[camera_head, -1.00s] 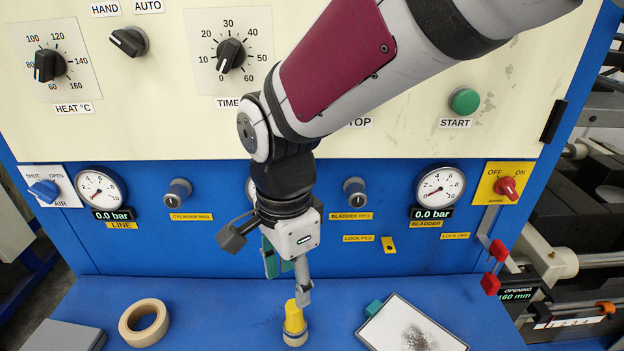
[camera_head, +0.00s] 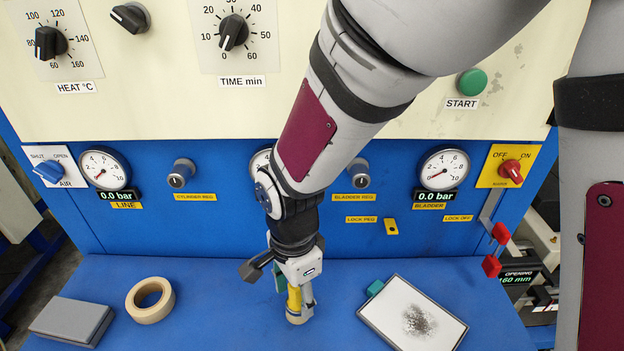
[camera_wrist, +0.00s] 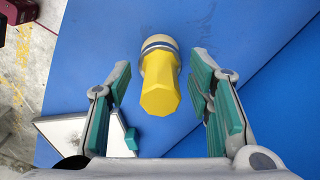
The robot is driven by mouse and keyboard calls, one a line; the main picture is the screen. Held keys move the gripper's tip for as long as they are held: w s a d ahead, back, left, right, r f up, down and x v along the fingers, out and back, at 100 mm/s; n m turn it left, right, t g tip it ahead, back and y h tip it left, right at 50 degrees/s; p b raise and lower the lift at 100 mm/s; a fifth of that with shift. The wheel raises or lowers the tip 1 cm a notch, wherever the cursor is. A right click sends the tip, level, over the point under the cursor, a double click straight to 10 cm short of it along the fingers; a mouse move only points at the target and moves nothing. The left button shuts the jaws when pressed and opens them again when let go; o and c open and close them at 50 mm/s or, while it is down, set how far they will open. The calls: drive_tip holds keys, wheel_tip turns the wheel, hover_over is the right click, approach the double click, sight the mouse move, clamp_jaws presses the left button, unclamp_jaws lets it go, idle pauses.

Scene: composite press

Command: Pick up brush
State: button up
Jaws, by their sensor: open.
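The brush (camera_head: 294,302) stands upright on the blue table, with a yellow handle and a pale lower end with a dark band. In the wrist view the brush (camera_wrist: 160,80) shows its yellow handle towards the camera, between the two teal-padded fingers. My gripper (camera_wrist: 162,95) is open around the handle, with a gap on both sides. In the head view my gripper (camera_head: 296,290) is low over the table and partly hides the brush.
A roll of tape (camera_head: 150,300) and a grey block (camera_head: 72,320) lie to the left. A white framed plate (camera_head: 408,315) with a dark smudge and a teal tab lies to the right. The press panel with gauges and knobs rises behind the table.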

drive_tip(key=shift+c, duration=0.2)
clamp_jaws()
drive_tip(key=shift+r, duration=0.15)
drive_tip(key=shift+r, duration=0.5)
wheel_tip(320, 180, up, 2)
drive_tip(key=shift+r, duration=0.15)
drive_tip(key=s+d+r+p, duration=0.1)
drive_tip(key=s+d+p, duration=0.5)
drive_tip(key=s+d, duration=0.4)
drive_tip(key=shift+d+r, duration=0.3)
drive_tip(key=shift+d, duration=0.95)
